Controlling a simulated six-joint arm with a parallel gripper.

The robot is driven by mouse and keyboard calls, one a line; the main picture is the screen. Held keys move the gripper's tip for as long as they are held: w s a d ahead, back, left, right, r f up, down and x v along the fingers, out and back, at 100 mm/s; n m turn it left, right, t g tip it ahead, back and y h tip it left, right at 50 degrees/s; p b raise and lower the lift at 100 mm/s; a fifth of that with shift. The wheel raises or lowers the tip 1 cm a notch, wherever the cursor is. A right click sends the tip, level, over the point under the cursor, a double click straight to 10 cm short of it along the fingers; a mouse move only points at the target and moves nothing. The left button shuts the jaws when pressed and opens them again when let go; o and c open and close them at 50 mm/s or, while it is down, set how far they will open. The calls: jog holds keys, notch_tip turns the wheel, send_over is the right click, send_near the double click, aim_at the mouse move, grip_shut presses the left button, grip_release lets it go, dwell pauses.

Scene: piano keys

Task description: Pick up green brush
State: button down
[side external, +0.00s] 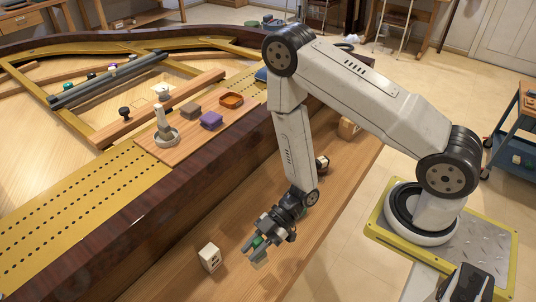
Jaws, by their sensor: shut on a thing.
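My gripper (258,252) is low over the wooden bench surface at the bottom middle, pointing down and to the left. A small green piece (257,241) shows between its jaws, and the gripper is shut on it. I take this to be the green brush, but the jaws hide most of it, so its full shape cannot be told. I cannot tell whether it touches the bench.
A white block (209,258) with dark marks stands just left of my gripper. The bench (305,262) right of my gripper is clear.

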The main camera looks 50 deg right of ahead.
jog(key=shift+r, duration=1.95)
